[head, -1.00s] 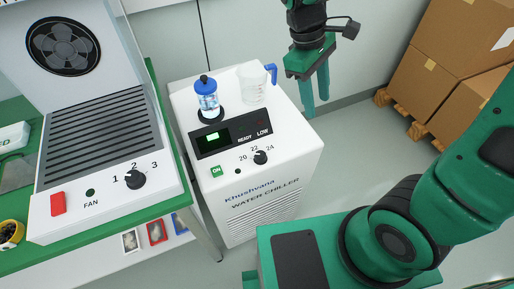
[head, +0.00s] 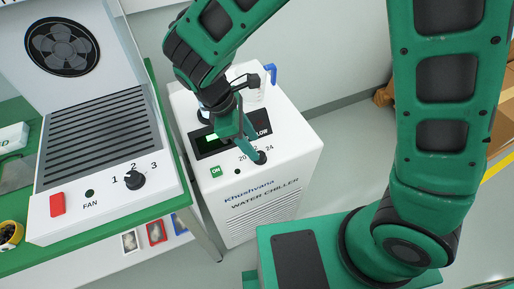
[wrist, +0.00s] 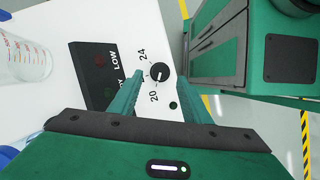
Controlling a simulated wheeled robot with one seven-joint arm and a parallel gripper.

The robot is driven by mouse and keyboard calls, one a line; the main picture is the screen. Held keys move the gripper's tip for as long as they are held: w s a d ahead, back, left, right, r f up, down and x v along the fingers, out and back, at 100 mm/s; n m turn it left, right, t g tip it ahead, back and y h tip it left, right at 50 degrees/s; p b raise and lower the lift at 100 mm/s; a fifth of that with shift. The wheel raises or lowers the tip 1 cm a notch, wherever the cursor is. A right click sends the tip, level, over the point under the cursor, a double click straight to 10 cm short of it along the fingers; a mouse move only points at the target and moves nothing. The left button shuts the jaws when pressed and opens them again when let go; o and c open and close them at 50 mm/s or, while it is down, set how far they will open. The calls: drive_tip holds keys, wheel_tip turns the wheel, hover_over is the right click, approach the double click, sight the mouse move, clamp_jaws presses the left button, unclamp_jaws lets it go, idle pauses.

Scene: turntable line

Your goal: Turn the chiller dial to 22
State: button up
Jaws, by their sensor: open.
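The chiller dial (head: 261,158) is a small black round knob on the white water chiller's (head: 262,207) sloping front. In the wrist view the dial (wrist: 160,73) shows a short white mark, with the numbers 24 and 20 beside it. The 22 is hidden behind a finger, and I cannot tell exactly which number the mark points to. My gripper (head: 250,150) is over the panel, fingers down. In the wrist view my gripper (wrist: 163,77) is open, with one finger on each side of the dial and gaps showing. I cannot tell its height above the panel.
The chiller's dark display (wrist: 98,75) is beside the dial, and a green ON switch (head: 215,171) is at its left. A clear beaker (wrist: 22,58) stands on top. The fan unit with its own dial (head: 135,180) is on the green bench at left.

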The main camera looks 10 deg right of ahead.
sight(260, 154)
drive_tip(key=shift+x, duration=2.2)
drive_tip(key=c, duration=1)
